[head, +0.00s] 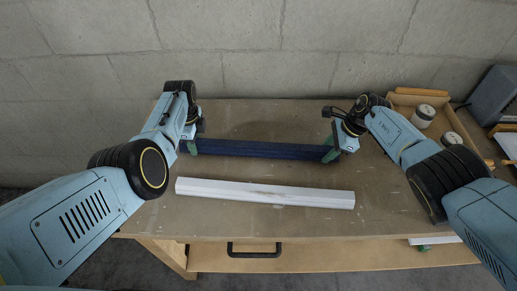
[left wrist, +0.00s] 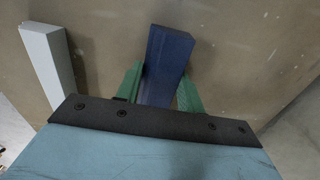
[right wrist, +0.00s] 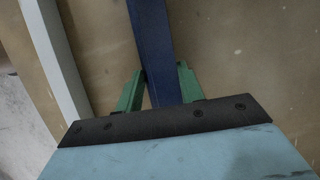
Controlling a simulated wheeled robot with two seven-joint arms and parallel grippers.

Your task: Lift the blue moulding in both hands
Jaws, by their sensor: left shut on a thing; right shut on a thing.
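The blue moulding (head: 260,149) is a long dark blue bar lying crosswise between my two grippers in the head view. My left gripper (head: 190,146) is shut on its left end. In the left wrist view the moulding (left wrist: 168,60) runs between the green fingers of that gripper (left wrist: 160,88). My right gripper (head: 330,152) is shut on its right end. In the right wrist view the moulding (right wrist: 152,40) passes between the green fingers of that gripper (right wrist: 158,85). I cannot tell whether the moulding touches the table or is slightly above it.
A white moulding (head: 265,193) lies on the workbench (head: 240,222) in front of the blue one. A wooden tray (head: 408,99) with cans (head: 423,115) stands at the back right, near a grey box (head: 492,95). A block wall is behind. A drawer handle (head: 254,252) is at the front.

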